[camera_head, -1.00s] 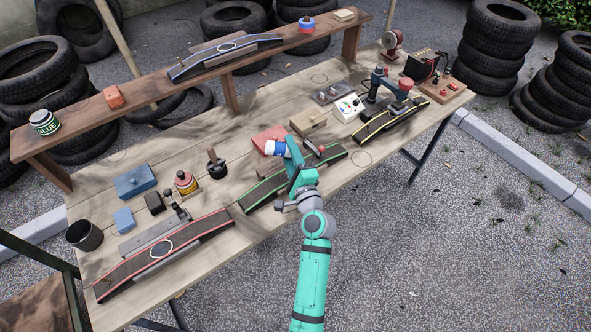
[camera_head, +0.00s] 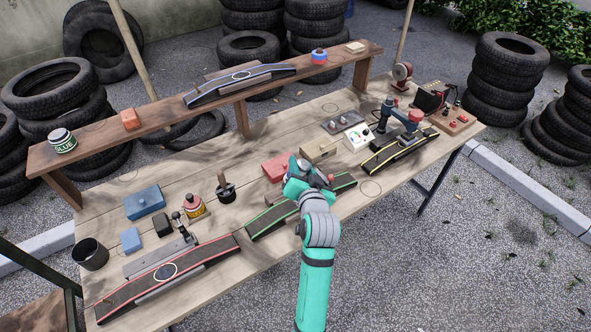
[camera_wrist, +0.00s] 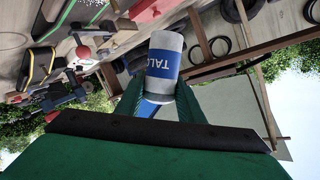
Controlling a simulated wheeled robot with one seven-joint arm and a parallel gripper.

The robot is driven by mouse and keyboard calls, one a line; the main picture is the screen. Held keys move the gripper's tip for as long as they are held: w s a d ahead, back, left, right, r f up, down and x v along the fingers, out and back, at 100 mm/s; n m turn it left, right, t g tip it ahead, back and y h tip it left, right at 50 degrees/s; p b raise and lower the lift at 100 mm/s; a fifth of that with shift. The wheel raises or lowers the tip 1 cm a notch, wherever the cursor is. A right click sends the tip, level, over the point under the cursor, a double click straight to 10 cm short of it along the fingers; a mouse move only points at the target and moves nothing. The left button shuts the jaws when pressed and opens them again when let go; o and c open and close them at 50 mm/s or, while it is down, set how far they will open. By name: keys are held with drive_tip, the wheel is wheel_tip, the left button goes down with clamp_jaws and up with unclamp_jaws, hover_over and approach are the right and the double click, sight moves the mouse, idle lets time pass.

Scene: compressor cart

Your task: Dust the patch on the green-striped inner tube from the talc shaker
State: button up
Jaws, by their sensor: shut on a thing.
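The green-striped inner tube (camera_head: 268,220) lies along the front middle of the bench, its centre hidden behind my arm. Its right end (camera_head: 343,180) shows beyond my wrist. The patch on it cannot be seen. My gripper (camera_head: 308,172) is above this tube in the head view. In the wrist view my gripper (camera_wrist: 160,88) is shut on the talc shaker (camera_wrist: 165,58), a white cylinder with a blue band lettered TALC. The shaker is hidden in the head view, and its tilt is hard to tell. A green-edged strip (camera_wrist: 58,18) shows at upper left in the wrist view.
A red-striped tube (camera_head: 165,272) lies to the left and a yellow-striped tube (camera_head: 400,150) under a clamp to the right. A blue-striped tube (camera_head: 240,77) sits on the raised shelf (camera_head: 190,112).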

drive_tip(key=shift+w+d+r+n+h, duration=0.2)
drive_tip(key=shift+r+n, duration=0.25)
drive_tip(key=shift+r, duration=0.35)
drive_tip(key=shift+s+d+r+n+h, duration=0.15)
drive_tip(key=shift+r+n+h, duration=0.25)
drive_tip(key=shift+r, duration=0.45)
drive_tip(key=shift+w+d+r+n+h, duration=0.1)
drive_tip(key=shift+d+r+n+h, duration=0.1)
drive_tip(key=shift+r+n, duration=0.45)
drive_tip(key=shift+a+r, duration=0.1)
drive_tip(key=shift+r, duration=0.85)
drive_tip(key=shift+r+n+h, duration=0.4)
drive_tip(key=shift+r+n, duration=0.1)
drive_tip(key=shift+d+r, duration=0.3)
drive_tip(key=shift+d, duration=0.05)
drive_tip(key=shift+a, duration=0.1)
